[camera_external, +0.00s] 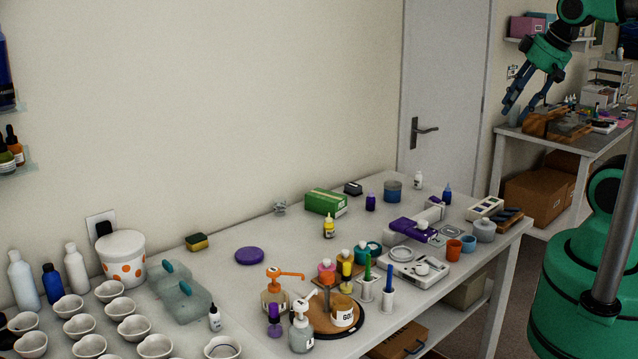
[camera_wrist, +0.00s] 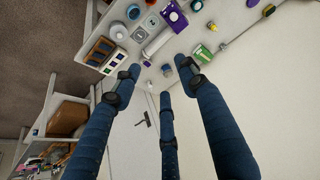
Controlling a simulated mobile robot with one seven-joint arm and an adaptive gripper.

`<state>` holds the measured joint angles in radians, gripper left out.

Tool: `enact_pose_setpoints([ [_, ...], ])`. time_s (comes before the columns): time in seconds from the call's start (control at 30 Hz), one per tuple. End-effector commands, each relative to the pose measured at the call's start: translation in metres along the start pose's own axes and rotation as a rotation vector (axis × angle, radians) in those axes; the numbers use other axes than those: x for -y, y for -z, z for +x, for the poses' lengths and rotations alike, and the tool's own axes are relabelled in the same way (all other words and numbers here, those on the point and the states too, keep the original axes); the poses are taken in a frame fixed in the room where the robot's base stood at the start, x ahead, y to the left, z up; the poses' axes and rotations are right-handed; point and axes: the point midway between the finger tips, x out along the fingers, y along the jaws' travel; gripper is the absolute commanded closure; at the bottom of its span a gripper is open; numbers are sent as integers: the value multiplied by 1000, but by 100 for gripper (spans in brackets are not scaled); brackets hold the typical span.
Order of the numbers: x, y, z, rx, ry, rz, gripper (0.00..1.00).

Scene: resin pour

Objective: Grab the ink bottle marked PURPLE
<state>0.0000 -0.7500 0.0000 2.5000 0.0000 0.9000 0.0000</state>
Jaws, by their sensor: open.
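A small dark purple bottle (camera_external: 370,202) stands upright on the long table, right of the green box. A second purple bottle (camera_external: 274,322) stands near the front edge, beside the pump bottles. No lettering on either is readable, so I cannot tell which is marked PURPLE. My gripper (camera_external: 525,108) is raised at the upper right, apart from both bottles, with its blue fingers spread and empty. In the wrist view my gripper (camera_wrist: 160,82) shows three spread fingers with nothing between them. I cannot pick out a purple bottle for certain there.
A green box (camera_external: 326,202), a blue-grey jar (camera_external: 392,191) and a purple device (camera_external: 413,229) surround the farther purple bottle. A blue bottle (camera_external: 447,196) stands to its right. A round tray (camera_external: 350,329) holds pots near the front one. A grey door (camera_external: 430,80) is behind.

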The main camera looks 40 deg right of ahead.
Motion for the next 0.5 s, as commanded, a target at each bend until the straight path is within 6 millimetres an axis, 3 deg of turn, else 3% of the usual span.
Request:
enact_pose_setpoints([
  [0.5,0,8,1,7,0,3,52],
])
